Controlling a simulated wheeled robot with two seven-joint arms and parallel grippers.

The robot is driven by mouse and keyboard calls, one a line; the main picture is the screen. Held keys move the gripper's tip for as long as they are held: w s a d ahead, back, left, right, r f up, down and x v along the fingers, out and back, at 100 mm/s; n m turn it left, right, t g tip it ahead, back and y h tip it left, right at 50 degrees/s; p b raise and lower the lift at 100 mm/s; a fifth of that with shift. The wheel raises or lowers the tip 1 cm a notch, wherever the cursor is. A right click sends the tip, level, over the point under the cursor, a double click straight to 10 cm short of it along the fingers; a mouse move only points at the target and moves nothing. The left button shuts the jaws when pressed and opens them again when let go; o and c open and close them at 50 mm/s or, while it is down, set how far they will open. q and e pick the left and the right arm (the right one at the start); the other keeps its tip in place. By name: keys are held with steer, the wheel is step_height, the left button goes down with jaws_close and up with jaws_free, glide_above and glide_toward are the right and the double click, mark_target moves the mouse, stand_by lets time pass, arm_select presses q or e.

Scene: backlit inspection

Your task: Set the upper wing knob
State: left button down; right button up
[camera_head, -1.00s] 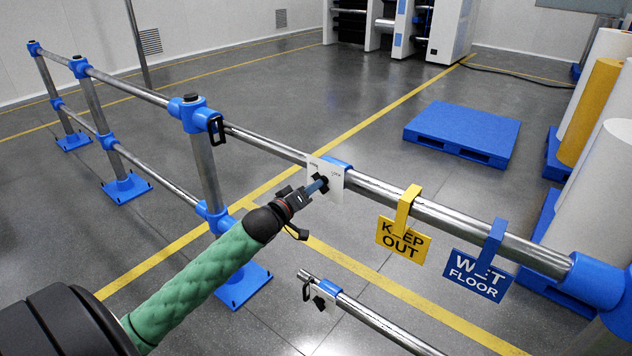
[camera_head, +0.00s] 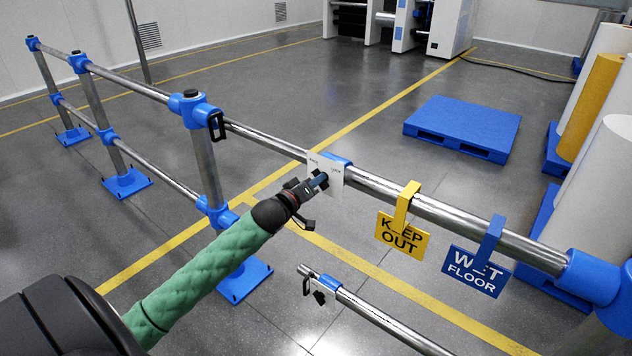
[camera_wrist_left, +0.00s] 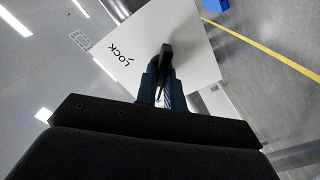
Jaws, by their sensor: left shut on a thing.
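The upper wing knob (camera_wrist_left: 163,62) is black and sits in front of a white plate (camera_wrist_left: 205,58) marked LOCK in the left wrist view. In the head view the white plate (camera_head: 334,171) hangs on the upper rail (camera_head: 277,145), beside a blue clamp. My left gripper (camera_head: 318,181) reaches the plate from the lower left. Its blue fingers (camera_wrist_left: 162,85) are shut on the knob, one on each side. In the head view the fingers largely hide the knob. My right gripper is not in view.
A yellow KEEP OUT sign (camera_head: 402,238) and a blue WET FLOOR sign (camera_head: 476,271) hang from the upper rail at right. A lower rail (camera_head: 375,318) with a black knob (camera_head: 319,297) runs below. A blue pallet (camera_head: 462,127) lies behind.

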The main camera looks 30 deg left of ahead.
arm_select(q)
steer(key=shift+m, duration=0.3)
steer(key=m, duration=1.7)
steer(key=shift+d, duration=0.25)
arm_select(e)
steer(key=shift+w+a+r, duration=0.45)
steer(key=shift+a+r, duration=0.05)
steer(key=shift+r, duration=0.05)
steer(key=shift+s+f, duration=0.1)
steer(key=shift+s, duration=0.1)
arm_select(q)
steer(key=c, duration=1.5)
jaws_free()
steer(key=shift+c, duration=0.2)
steer(key=shift+o, duration=0.2)
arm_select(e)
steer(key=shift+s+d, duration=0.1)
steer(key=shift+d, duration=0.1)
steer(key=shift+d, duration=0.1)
